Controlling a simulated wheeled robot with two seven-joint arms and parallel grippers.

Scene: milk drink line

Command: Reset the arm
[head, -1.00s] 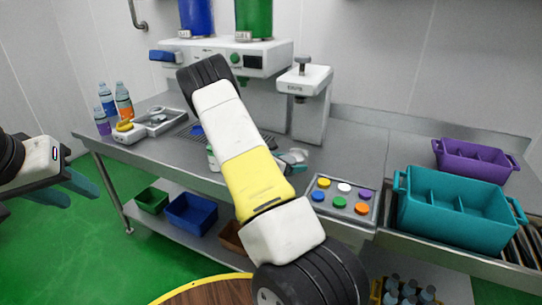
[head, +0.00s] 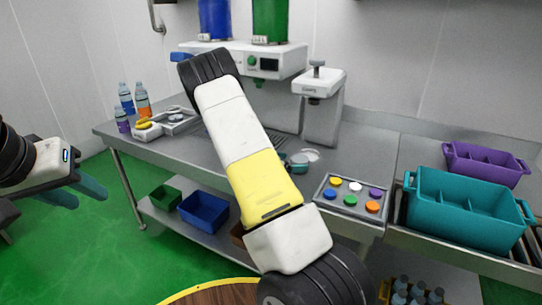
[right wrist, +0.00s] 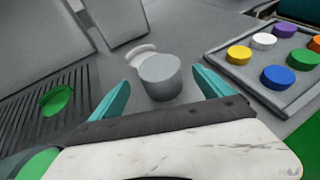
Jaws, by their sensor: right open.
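My right arm (head: 240,150) crosses the middle of the head view and hides part of the counter. My right gripper (right wrist: 162,82) is open in the right wrist view, its two teal fingers spread. A grey cylinder (right wrist: 160,76) with a pale round piece behind it shows between the fingertips; I cannot tell how deep between them it sits, and no finger visibly touches it. In the head view, only a bit of teal finger shows beside my right arm. My left gripper (head: 84,195) is at the left, over the green floor, open and empty.
A button panel (head: 326,199) with coloured caps lies right of my right arm. A teal crate (head: 465,230) and a purple crate (head: 490,165) stand further right. The drink machine (head: 280,62) stands behind. Bottles (head: 143,101) and a small tray (head: 168,129) sit on the counter's left end.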

